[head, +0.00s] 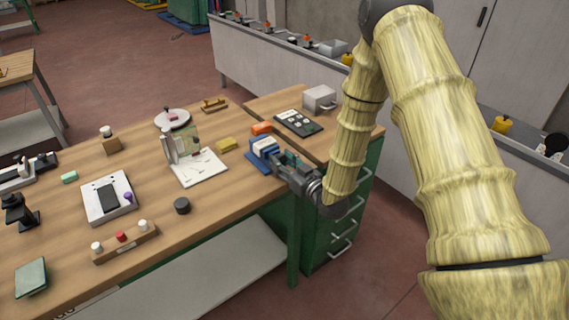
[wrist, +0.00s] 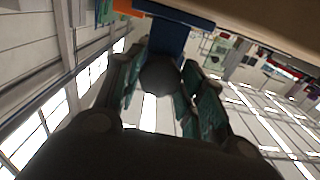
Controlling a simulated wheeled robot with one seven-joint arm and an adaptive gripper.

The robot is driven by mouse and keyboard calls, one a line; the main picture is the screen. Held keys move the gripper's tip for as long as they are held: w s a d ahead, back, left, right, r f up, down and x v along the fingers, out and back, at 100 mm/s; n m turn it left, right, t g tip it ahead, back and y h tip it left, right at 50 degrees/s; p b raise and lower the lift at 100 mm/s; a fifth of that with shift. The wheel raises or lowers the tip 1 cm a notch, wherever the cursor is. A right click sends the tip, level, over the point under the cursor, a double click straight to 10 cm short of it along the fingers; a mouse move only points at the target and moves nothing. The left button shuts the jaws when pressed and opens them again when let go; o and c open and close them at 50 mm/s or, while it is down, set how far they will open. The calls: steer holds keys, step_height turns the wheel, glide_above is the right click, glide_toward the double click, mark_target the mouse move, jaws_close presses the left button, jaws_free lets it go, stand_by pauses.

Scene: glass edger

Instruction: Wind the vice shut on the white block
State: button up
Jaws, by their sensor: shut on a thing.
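The blue vice (head: 257,162) stands at the right edge of the wooden bench. The white block (head: 266,146) sits between its jaws; I cannot tell whether both jaws touch it. My gripper (head: 289,161) is at the bench-edge side of the vice, with its fingers pointing at it. In the wrist view my gripper (wrist: 160,78) is shut on the vice's dark handle knob (wrist: 160,74), with a finger on each side. The blue vice body (wrist: 169,37) shows behind the knob. The white block is hidden in the wrist view.
An orange object (head: 262,128) and a yellow block (head: 226,145) lie near the vice. A dark keypad panel (head: 298,123) and a grey box (head: 319,98) stand behind it. A green drawer cabinet (head: 335,220) is below my gripper.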

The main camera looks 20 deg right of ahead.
steer(key=m+b, duration=0.2)
steer(key=m, duration=0.3)
steer(key=shift+w+d+b, duration=0.1)
steer(key=shift+d+b, duration=0.05)
steer(key=shift+b, duration=0.2)
steer(key=m+b, duration=0.2)
steer(key=m, duration=0.3)
steer(key=m+b, duration=0.3)
steer(key=m, duration=0.1)
steer(key=shift+f+m, duration=0.1)
steer(key=shift+m, duration=0.2)
steer(key=m+b, duration=0.4)
steer(key=shift+f+m, duration=0.1)
steer(key=shift+m, duration=0.2)
steer(key=m+b, duration=0.9)
steer(key=b, duration=0.2)
steer(key=shift+f+m, duration=0.15)
steer(key=shift+m, duration=0.25)
steer(key=m+b, duration=0.5)
steer(key=b, duration=0.1)
steer(key=shift+b, duration=0.4)
steer(key=m+b, duration=0.3)
steer(key=shift+r, duration=0.35)
